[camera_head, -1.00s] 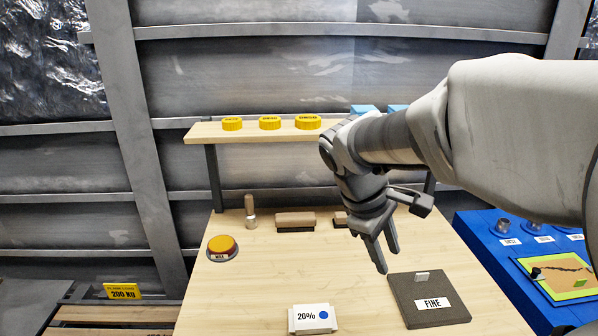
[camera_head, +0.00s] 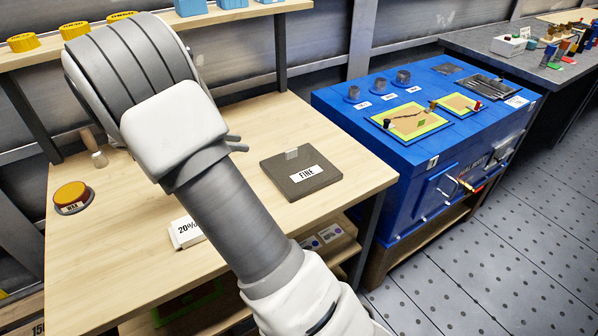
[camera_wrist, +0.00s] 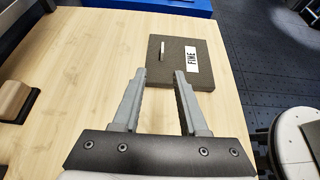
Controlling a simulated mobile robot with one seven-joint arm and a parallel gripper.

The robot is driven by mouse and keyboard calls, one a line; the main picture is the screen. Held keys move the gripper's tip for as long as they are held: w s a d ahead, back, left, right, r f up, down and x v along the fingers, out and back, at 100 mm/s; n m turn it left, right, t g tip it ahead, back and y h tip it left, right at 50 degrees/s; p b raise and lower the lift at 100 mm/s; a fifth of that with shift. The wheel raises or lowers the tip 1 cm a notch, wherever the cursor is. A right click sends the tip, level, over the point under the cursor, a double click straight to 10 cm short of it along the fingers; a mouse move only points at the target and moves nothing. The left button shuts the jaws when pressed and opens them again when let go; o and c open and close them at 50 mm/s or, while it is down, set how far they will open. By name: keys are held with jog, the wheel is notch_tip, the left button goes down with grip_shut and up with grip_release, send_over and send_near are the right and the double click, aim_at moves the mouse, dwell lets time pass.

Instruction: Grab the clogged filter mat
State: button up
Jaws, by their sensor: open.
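My gripper (camera_wrist: 159,82) is open and empty in the wrist view, its fingers pointing toward a dark grey square mat labelled FINE. That mat (camera_head: 301,172) lies flat on the wooden bench with a small pale tab on top; it also shows in the wrist view (camera_wrist: 172,71). In the head view my arm hides most of the gripper. On the blue cabinet (camera_head: 340,118), a brown panel in a yellow-green frame (camera_head: 400,132) has a dark crooked line across it. A smaller framed panel (camera_head: 457,103) lies beside it. I cannot tell which piece is the clogged filter mat.
On the bench (camera_head: 110,245) are a round orange button (camera_head: 71,195) and a white block marked 20% (camera_head: 186,232). A shelf behind holds yellow caps (camera_head: 75,28) and blue items (camera_head: 190,7). Grey cups (camera_head: 380,86) stand on the cabinet. Perforated floor lies open at right.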

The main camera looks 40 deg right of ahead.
jog(key=b, duration=0.3)
send_near(290, 151)
jog(key=x, duration=0.3)
jog(key=shift+w+d+f, duration=0.1)
jog(key=shift+w+d, duration=0.2)
jog(key=shift+d, duration=0.05)
jog(key=x, duration=0.1)
jog(key=b+x, duration=0.1)
jog(key=x, duration=0.2)
jog(key=shift+s+d+f+b, duration=0.15)
jog(key=shift+s+f+b, duration=0.15)
jog(key=shift+d+f, duration=0.1)
jog(key=shift+d, duration=0.3)
grip_shut()
